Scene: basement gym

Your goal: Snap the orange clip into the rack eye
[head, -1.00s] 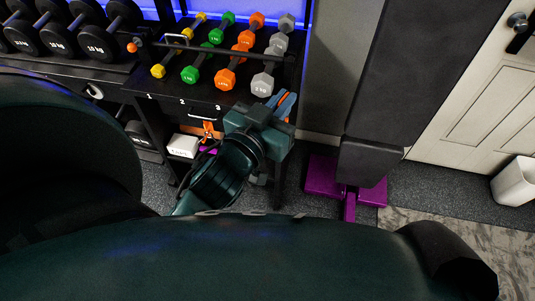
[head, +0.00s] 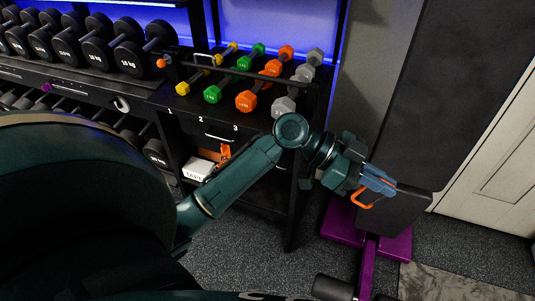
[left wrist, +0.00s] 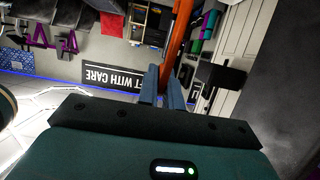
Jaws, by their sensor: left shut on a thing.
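The orange clip (head: 361,201) is held in my left gripper (head: 380,183), which is shut on it in front of the dark bench pad. In the left wrist view the clip (left wrist: 176,42) rises, blurred and large, from between the blue-grey fingers of the gripper (left wrist: 164,85). A pale metal ring (head: 121,104) on the rack front, at the left in the head view, looks like the rack eye. The gripper and clip are well to its right and apart from it. My right gripper is not in view.
The dumbbell rack (head: 200,125) carries coloured and black dumbbells. A bar with an orange end (head: 161,63) stands over its shelf. A white box (head: 197,168) and an orange item (head: 224,154) are below. A purple-based bench (head: 342,222) stands right.

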